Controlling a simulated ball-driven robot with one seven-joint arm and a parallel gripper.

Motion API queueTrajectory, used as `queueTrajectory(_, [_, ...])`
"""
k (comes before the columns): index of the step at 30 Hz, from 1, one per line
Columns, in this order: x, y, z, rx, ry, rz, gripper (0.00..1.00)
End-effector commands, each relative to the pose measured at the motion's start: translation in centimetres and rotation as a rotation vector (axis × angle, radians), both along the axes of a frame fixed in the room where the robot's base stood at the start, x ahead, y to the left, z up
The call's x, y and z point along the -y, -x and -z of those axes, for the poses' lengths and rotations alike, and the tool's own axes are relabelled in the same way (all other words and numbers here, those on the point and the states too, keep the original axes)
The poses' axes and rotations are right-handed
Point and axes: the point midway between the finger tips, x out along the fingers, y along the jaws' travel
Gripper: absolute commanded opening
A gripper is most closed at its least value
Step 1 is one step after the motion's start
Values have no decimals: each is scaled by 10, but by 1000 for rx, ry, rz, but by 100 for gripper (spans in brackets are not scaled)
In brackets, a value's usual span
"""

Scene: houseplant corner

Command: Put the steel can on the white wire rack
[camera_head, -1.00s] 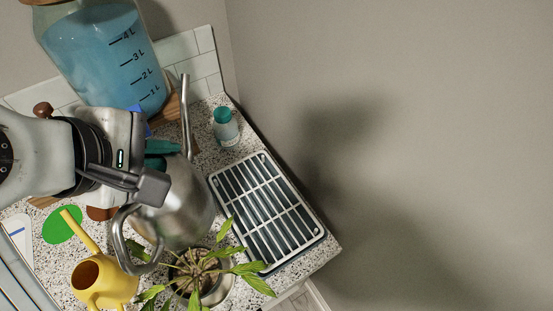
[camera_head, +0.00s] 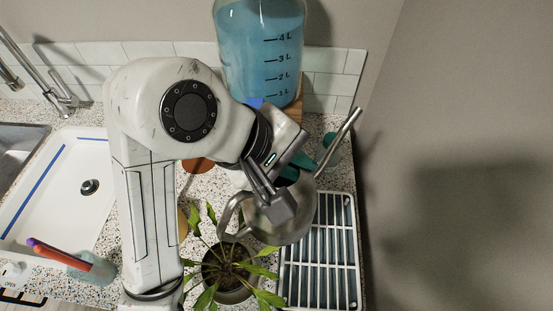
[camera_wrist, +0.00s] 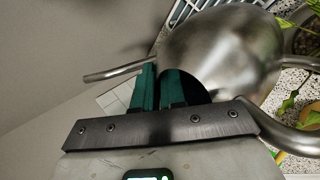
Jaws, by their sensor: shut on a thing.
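The steel can (camera_head: 283,222) is a shiny watering can with a long thin spout and a loop handle. My gripper (camera_head: 292,178) is shut on it, and its green fingers meet the can near the opening. In the wrist view the green fingertips (camera_wrist: 160,88) reach the rim of the can (camera_wrist: 225,50). In the head view the can is beside the white wire rack (camera_head: 318,262), overlapping its upper left part; I cannot tell how high above it the can is. A corner of the rack also shows in the wrist view (camera_wrist: 208,5).
A potted plant (camera_head: 232,270) stands just left of the rack, its leaves close to the can. A large blue water jar (camera_head: 262,50) is at the back.

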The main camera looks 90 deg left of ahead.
Motion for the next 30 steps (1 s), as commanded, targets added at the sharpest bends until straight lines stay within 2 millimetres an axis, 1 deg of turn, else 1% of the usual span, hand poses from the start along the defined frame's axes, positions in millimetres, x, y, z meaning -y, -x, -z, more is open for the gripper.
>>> queueTrajectory(1, [0, -10, 2, -1, 0, 4, 0])
queueTrajectory(6, [-3, -41, 15, 1, -1, 2, 0])
queueTrajectory(9, [-4, -54, 32, 1, 3, 0, 0])
queueTrajectory(13, [-5, -68, 49, 2, 1, 0, 0])
queueTrajectory(16, [-6, -76, 59, 1, -1, 0, 0])
queueTrajectory(23, [-7, -85, 69, 2, -1, 0, 0])
queueTrajectory(26, [-7, -92, 78, 1, -1, 1, 0])
queueTrajectory(30, [-8, -89, 96, 1, 1, -3, 0])
